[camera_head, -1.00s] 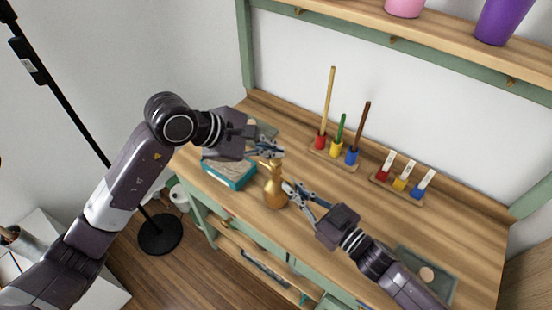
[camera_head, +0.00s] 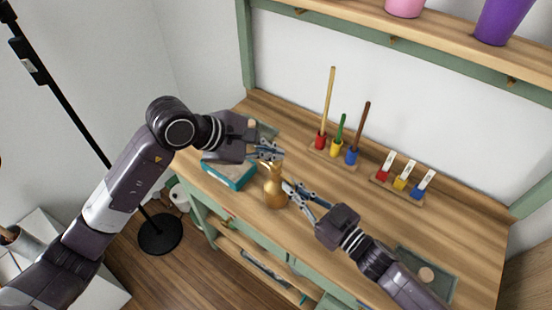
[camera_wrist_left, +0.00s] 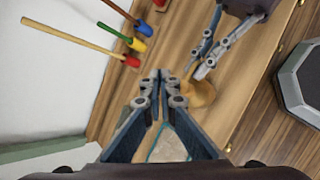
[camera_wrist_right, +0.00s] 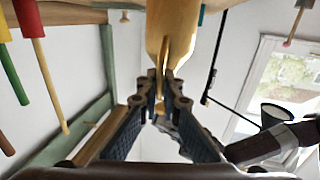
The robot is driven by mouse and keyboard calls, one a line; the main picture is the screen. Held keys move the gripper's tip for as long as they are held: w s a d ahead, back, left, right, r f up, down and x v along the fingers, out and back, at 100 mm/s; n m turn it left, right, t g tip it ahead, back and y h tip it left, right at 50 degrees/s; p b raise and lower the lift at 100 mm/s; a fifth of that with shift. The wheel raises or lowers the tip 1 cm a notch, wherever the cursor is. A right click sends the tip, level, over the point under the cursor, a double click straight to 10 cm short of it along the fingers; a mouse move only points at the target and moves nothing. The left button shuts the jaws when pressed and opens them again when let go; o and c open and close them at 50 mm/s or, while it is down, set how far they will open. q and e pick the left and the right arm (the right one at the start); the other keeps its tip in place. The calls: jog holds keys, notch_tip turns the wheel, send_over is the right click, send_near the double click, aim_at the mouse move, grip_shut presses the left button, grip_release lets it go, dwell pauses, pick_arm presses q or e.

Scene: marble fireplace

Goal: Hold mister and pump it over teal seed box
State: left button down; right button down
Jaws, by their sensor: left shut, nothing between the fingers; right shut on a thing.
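The mister (camera_head: 274,190) is a gold bottle with a narrow neck, upright near the front of the bench in the head view. My right gripper (camera_head: 288,189) is shut on the mister from the right; the right wrist view shows its gold body (camera_wrist_right: 172,30) at the fingertips. I cannot tell whether its base touches the bench. My left gripper (camera_head: 278,152) is shut and empty at the mister's top, with its fingertips close above it. The left wrist view shows the mister (camera_wrist_left: 199,95) just beyond the shut fingers. The teal seed box (camera_head: 237,183) lies left of the mister, partly hidden under my left gripper.
Tools with red, yellow and blue ends stand in a wooden rack (camera_head: 333,155) behind. A second rack (camera_head: 398,188) holds labelled coloured pieces. A grey tray (camera_head: 440,268) lies at the right. The bench between the racks and front edge is mostly clear.

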aim_at(273, 162)
pick_arm(q)
jog(key=shift+f, duration=0.9)
dwell(0.8)
jog(key=shift+r, duration=1.35)
jog(key=shift+r, duration=2.55)
dwell(0.3)
notch_tip(273, 162, up, 4)
jog(key=shift+f, duration=0.15)
dwell(0.4)
